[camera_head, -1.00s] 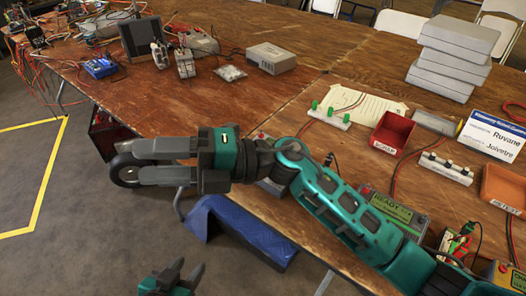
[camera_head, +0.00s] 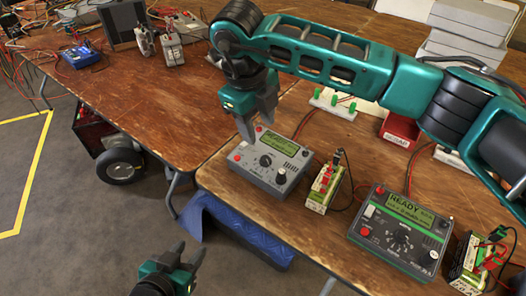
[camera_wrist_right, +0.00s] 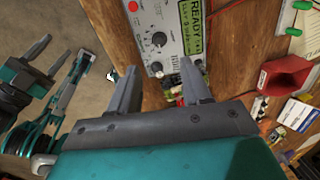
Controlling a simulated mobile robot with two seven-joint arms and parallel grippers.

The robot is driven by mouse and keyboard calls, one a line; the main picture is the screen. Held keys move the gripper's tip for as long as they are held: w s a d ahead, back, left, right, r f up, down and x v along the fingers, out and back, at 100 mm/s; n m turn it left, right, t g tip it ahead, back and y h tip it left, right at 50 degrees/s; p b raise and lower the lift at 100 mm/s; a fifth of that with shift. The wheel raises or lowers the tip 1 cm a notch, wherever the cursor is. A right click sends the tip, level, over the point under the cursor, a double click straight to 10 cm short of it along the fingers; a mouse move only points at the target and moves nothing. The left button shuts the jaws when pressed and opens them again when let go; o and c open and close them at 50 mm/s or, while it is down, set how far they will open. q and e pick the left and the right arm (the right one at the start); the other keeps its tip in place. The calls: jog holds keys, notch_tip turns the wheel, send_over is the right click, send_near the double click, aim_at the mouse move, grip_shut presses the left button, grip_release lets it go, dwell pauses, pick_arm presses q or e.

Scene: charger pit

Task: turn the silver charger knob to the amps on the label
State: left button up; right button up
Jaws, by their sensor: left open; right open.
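My left gripper (camera_head: 188,252) is open, empty and low over the floor.
A dark green charger (camera_head: 400,235) reading READY and another battery (camera_head: 473,262) stand to the right. A green-pegged rack (camera_head: 333,104) and a red bin (camera_head: 400,129) lie behind. The bench's left part is largely clear.

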aim_at(264, 158)
jog(key=f, duration=0.3)
jog(key=w+f, duration=0.1)
jog(key=f, duration=0.2)
jog(key=d+f, duration=0.1)
jog(key=f, duration=0.3)
jog(key=shift+w+f+b, duration=0.1)
jog(key=shift+w+b, duration=0.1)
jog(key=shift+b, duration=0.15)
grip_shut()
